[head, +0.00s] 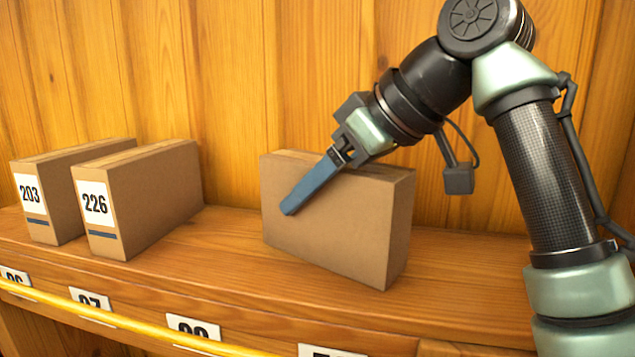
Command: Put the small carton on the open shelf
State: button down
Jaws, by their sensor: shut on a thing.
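The small carton (345,236) is a plain brown box on the open wooden shelf (470,265), right of the middle in the head view. It stands upright with its broad side toward the camera, and its bottom edge appears to be at the shelf surface. I cannot tell if it bears fully on the shelf. My gripper (300,200) reaches down from the upper right and is shut on the carton. One blue finger lies across the carton's near broad face. The other finger is hidden behind the carton.
Two brown cartons labelled 203 (48,225) and 226 (150,205) stand on the shelf at the left, with a gap before the held carton. A wooden wall (230,80) is behind. A yellow bar (130,323) runs along the shelf front past number tags. Shelf room is free at right.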

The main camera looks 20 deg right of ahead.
grip_release()
jog(key=shift+f, duration=0.1)
jog(key=shift+s+d+r, duration=0.1)
jog(key=shift+s+r, duration=0.1)
jog(key=shift+r, duration=0.15)
jog(key=v, duration=1.1)
jog(key=shift+s+r, duration=0.1)
jog(key=shift+r, duration=0.1)
